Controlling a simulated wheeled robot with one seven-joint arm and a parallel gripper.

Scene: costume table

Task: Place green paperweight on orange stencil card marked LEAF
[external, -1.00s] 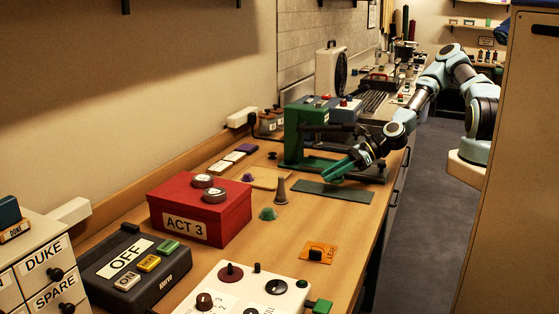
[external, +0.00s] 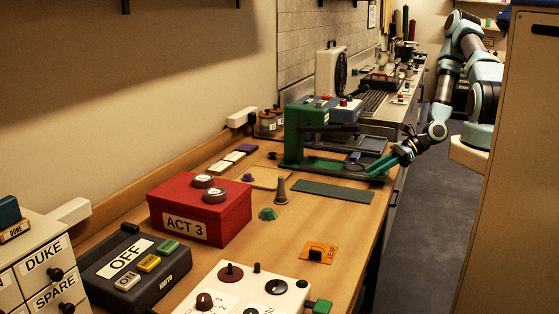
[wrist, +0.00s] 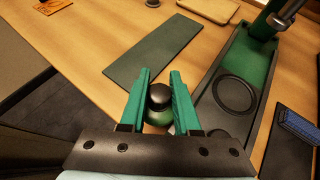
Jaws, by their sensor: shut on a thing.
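My gripper (external: 378,169) is at the right edge of the table, by the front end of the green press. In the wrist view my gripper (wrist: 161,78) has its teal fingers shut on the green paperweight (wrist: 159,118), which has a round black knob on top. The paperweight cannot be made out in the external view. The orange stencil card (external: 330,257) marked LEAF lies flat near the table's right edge, nearer the camera, with a dark shape on it. Part of the card also shows at the top left of the wrist view (wrist: 48,8).
A dark green mat (external: 333,191) lies between the card and the green press (external: 300,133). A grey cone (external: 281,192) and a teal knob-like piece (external: 267,214) stand left of it. A red ACT 3 box (external: 200,212) and a white panel (external: 240,287) stand nearer. Bare wood surrounds the card.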

